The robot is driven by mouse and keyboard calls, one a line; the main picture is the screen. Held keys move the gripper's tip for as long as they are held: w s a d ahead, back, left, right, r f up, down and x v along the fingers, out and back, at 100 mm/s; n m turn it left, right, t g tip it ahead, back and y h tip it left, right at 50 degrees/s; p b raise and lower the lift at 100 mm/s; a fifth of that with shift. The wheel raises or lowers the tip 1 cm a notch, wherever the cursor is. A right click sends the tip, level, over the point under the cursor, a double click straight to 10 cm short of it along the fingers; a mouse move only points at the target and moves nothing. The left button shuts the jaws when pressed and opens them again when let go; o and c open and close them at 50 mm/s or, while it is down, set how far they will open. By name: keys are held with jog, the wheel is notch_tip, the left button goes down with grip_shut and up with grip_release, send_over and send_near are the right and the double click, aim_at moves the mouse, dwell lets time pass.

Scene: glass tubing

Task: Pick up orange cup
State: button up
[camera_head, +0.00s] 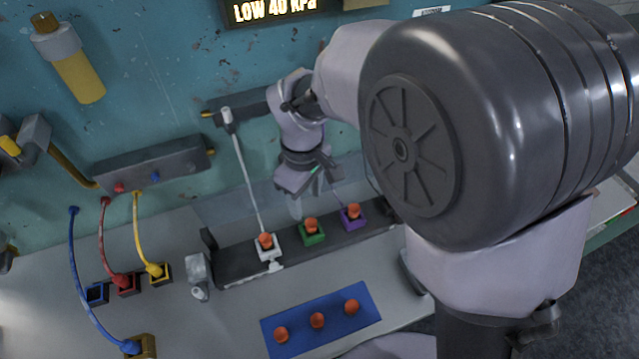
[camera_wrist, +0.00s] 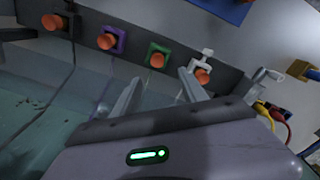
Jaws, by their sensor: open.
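Several orange cups sit in coloured square holders on a dark rail. In the head view they are in a white holder (camera_head: 266,241), a green holder (camera_head: 311,225) and a purple holder (camera_head: 352,211). Three more orange cups lie on a blue mat (camera_head: 300,342) in front. My gripper (camera_head: 313,190) is open and empty, above and behind the rail. In the wrist view, the green-holder cup (camera_wrist: 157,60) shows just beyond the gap between my fingertips (camera_wrist: 160,76). Another orange cup (camera_wrist: 50,22) stands at the rail's left end there; my arm hides that end in the head view.
A white hose (camera_head: 245,185) runs from the wall to the white holder. A grey fitting (camera_head: 198,275) stands by the rail's left end. Grey bench between rail and mat is mostly clear.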

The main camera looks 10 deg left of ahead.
jog(key=b, duration=0.1)
send_over(310, 223)
jog(key=f, duration=0.5)
jog(key=shift+a, duration=0.25)
jog(key=f, duration=0.1)
jog(key=f+b, duration=0.1)
jog(key=f, duration=0.1)
jog(key=f+b, duration=0.1)
jog(key=f, duration=0.1)
jog(key=shift+d+f, duration=0.1)
jog(key=shift+d, duration=0.2)
jog(key=shift+c, duration=1.2)
grip_shut()
